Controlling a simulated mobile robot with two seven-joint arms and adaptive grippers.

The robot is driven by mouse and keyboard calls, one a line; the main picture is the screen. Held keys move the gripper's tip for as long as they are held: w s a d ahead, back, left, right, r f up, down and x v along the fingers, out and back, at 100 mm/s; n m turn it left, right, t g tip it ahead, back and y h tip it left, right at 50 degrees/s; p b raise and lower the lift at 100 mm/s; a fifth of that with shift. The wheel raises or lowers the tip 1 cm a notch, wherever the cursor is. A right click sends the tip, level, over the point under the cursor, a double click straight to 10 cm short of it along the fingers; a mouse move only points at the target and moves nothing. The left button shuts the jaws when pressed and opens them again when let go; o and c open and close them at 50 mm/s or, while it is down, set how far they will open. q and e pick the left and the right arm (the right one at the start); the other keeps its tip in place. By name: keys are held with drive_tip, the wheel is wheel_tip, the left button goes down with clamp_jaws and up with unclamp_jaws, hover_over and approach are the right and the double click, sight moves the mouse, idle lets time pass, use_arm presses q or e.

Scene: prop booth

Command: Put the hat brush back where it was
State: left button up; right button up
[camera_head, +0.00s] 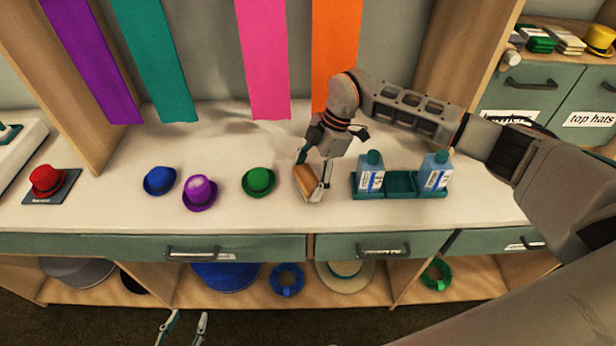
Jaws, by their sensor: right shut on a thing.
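The hat brush (306,183), a brown wooden block, is in my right gripper (313,178), at the middle of the white counter. I cannot tell whether the brush touches the counter. The gripper's fingers hide part of it. To its right is a green tray (401,195) with a bottle (370,179) in its left compartment and another bottle (436,172) in its right one. The middle compartment looks empty. My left gripper (188,317) is at the bottom edge, in front of the counter, fingers apart and empty.
Green (258,181), purple (200,193) and blue (160,180) small hats stand left of the brush. A red hat (47,180) sits on a dark plate at far left. Drawers and a shelf with hats are below the counter. Coloured cloth strips hang behind. My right arm spans the right side.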

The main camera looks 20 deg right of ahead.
drive_tip(key=o, duration=1.1)
drive_tip(key=shift+f, duration=0.1)
drive_tip(key=shift+c, duration=0.2)
drive_tip(key=v, duration=1.2)
drive_tip(key=shift+b, duration=0.35)
